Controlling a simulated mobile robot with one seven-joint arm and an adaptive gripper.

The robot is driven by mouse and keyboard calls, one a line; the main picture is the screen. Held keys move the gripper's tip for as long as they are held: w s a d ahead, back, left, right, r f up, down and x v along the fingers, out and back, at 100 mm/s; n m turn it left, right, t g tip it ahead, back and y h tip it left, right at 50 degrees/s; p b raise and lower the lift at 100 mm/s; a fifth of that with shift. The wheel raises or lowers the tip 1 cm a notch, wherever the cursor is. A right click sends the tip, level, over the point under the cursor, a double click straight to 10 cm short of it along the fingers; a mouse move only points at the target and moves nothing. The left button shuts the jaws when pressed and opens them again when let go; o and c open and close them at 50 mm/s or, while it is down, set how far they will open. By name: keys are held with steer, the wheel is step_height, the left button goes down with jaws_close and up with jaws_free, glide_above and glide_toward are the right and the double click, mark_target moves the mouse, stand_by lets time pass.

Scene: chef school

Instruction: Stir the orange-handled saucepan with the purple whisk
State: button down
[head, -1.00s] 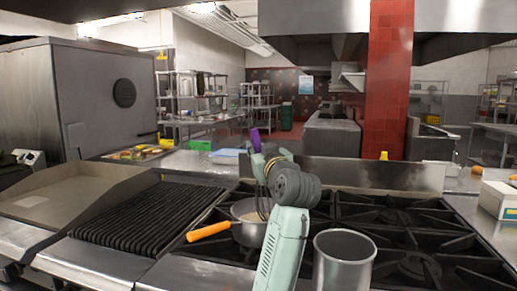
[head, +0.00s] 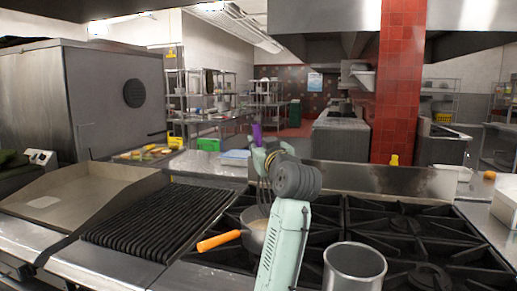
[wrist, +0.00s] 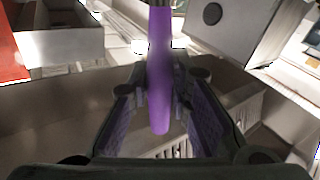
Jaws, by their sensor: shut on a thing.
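The saucepan (head: 257,237) with the orange handle (head: 219,241) sits on the black stove grates at the left end of the range, its handle pointing left. My gripper (head: 265,158) is above the saucepan, shut on the purple whisk (head: 257,133). The whisk stands about upright, its handle rising above the jaws and its wire loops hanging down towards the pan. In the wrist view the purple handle (wrist: 160,70) runs between the two finger pads. My forearm hides the pan's right side, and I cannot tell whether the whisk tip touches the contents.
A tall metal pot (head: 354,268) stands on the grates right of my arm. A ribbed black grill (head: 160,222) lies left of the saucepan, with a flat griddle (head: 70,190) beyond. A steel back ledge (head: 385,178) runs behind the burners. The right burners are clear.

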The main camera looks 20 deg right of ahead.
mark_target(260, 131)
step_height(260, 131, up, 4)
steer(key=shift+f+p, duration=0.1)
steer(key=shift+p, duration=0.6)
steer(key=shift+s+d+r, duration=0.1)
steer(key=shift+r, duration=1.1)
steer(key=shift+f, duration=0.1)
